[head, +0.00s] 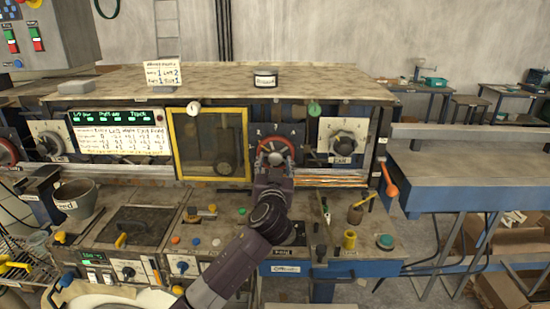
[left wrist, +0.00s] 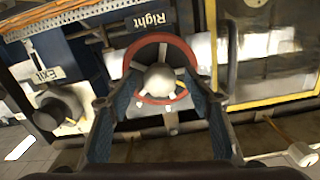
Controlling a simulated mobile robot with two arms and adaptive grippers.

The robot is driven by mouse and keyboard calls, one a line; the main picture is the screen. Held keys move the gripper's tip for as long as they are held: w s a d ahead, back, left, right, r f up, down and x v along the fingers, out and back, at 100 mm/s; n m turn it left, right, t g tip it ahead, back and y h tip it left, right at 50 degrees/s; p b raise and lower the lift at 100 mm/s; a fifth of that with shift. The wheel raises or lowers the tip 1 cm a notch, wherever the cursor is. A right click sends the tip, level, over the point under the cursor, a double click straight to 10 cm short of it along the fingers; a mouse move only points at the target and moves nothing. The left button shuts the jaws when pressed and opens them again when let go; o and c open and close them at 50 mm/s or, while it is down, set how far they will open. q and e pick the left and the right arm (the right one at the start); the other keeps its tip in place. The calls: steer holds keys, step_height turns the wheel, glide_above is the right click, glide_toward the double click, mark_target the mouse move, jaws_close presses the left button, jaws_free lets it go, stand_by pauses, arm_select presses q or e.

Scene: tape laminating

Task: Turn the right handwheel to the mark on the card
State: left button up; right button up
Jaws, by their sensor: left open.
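The right handwheel (head: 275,146) has a red rim and a pale hub, on the machine's front panel right of the yellow-framed window. In the left wrist view the wheel (left wrist: 160,83) lies straight ahead, below a "Right" label (left wrist: 148,22). My left gripper (head: 274,166) is in front of it, hiding its lower part in the head view. Its fingers are open, one on each side of the hub in the left wrist view; I cannot tell whether they touch the wheel. A white card (head: 162,73) with small writing stands on top of the machine. My right gripper is out of view.
A second red-rimmed wheel (head: 8,151) is at the far left. The "Exit" dial (head: 343,144) is right of the handwheel, with an orange-handled lever (head: 389,180) beyond. A bucket (head: 76,199) stands at the left.

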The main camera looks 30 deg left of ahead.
arm_select(q)
steer(key=shift+w+a, duration=0.15)
steer(key=shift+w, duration=0.1)
steer(key=c, duration=1.1)
steer(key=shift+f+b, duration=0.2)
steer(key=shift+b, duration=0.3)
steer(key=shift+c, duration=0.2)
steer(key=n+b, duration=0.4)
steer(key=shift+f+b, duration=0.1)
steer(key=shift+b, duration=0.3)
steer(key=shift+r+n+b, duration=0.25)
steer(key=shift+n+b, duration=0.1)
steer(key=shift+n, duration=0.25)
steer(key=shift+r, duration=0.1)
